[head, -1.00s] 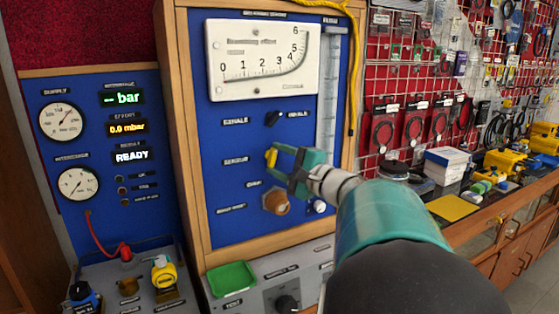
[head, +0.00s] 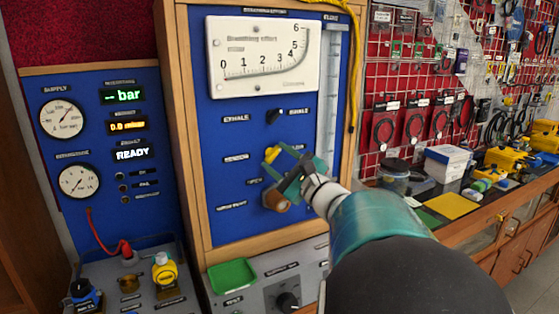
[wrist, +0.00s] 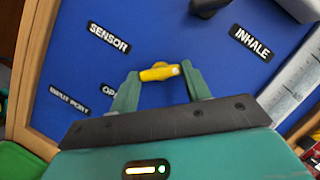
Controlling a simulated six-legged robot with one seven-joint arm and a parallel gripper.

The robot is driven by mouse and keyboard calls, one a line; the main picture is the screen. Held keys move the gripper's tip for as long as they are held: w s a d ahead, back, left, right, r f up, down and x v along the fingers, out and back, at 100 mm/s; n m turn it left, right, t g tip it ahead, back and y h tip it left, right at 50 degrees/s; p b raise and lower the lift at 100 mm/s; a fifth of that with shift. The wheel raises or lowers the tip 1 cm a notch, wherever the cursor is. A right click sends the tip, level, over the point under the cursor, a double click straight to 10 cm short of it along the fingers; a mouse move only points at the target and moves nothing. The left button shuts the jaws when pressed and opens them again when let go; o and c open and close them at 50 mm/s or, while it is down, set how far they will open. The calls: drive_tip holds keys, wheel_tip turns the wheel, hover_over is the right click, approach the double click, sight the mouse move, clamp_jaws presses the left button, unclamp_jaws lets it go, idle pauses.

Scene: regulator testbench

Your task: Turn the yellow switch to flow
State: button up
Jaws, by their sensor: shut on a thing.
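The yellow switch (head: 271,154) is a small lever on the blue panel, below the black exhale/inhale switch. It also shows in the wrist view (wrist: 159,72), lying nearly level in that picture between the fingertips. My gripper (head: 277,157) reaches the panel from the lower right. Its two green fingers are shut on the yellow switch, one at each end, as the wrist view of the gripper (wrist: 161,78) shows. The sensor label (wrist: 109,39) is readable on the panel. I cannot read a flow label in either view; the fingers cover part of the panel right of the switch.
The black switch (head: 274,116) sits just above my gripper. A brown round port (head: 275,200) sits just below it. A white gauge (head: 263,55) is at the panel's top. A green tray (head: 232,275) lies below. The display at left reads READY.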

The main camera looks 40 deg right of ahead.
drive_tip(key=o, duration=1)
drive_tip(key=shift+s, duration=0.1)
drive_tip(key=v, duration=1.3)
drive_tip(key=shift+s, duration=0.3)
drive_tip(key=shift+a+f, duration=0.1)
